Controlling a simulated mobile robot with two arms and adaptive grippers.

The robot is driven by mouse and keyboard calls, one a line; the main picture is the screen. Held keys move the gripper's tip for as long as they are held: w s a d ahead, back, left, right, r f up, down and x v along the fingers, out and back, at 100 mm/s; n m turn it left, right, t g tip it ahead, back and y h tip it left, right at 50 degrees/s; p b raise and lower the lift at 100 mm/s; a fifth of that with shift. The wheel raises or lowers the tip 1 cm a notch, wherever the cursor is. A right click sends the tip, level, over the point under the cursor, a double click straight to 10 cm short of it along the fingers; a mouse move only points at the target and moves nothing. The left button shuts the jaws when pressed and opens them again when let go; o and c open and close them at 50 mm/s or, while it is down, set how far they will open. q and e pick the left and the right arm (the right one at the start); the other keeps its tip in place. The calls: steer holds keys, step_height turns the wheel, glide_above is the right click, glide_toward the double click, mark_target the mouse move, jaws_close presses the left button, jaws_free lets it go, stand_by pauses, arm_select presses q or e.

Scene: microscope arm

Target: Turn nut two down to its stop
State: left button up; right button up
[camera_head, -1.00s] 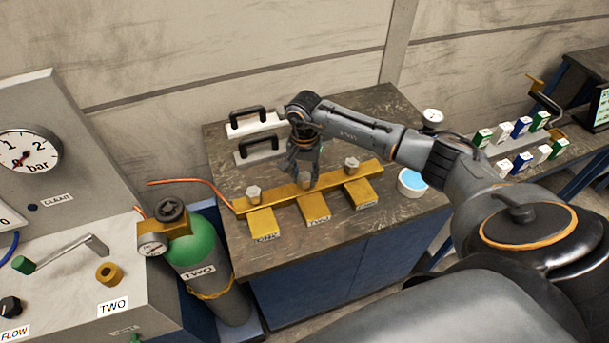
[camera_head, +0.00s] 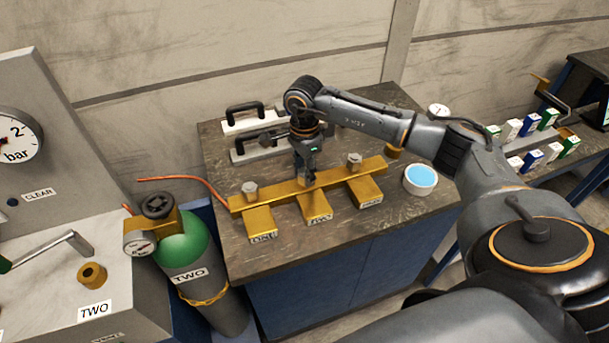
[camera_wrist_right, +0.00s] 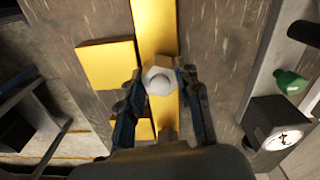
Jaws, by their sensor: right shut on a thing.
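A yellow manifold bar (camera_head: 332,178) lies on the bench top with three yellow blocks in front, one labelled TWO (camera_head: 314,206). Nut two stands on the bar behind that block and is mostly hidden by my right gripper (camera_head: 307,183) in the head view. In the right wrist view nut two (camera_wrist_right: 159,80) shows as a pale hexagon with a round top. The fingers of my right gripper (camera_wrist_right: 160,84) are on either side of it, shut on it. The gripper points down from above. My left gripper is in neither view.
Similar nuts stand on the bar to the left (camera_head: 249,190) and right (camera_head: 354,160). Two black handles on pale plates (camera_head: 250,128) are behind the gripper. A white tub with blue contents (camera_head: 420,178) is at right, a green cylinder (camera_head: 185,248) at left.

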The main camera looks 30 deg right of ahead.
steer(key=shift+m+b, duration=0.45)
steer(key=shift+m, duration=0.65)
steer(key=o, duration=1.2)
steer(key=shift+c, duration=0.2)
steer(key=shift+r, duration=0.1)
step_height(320, 180, up, 12)
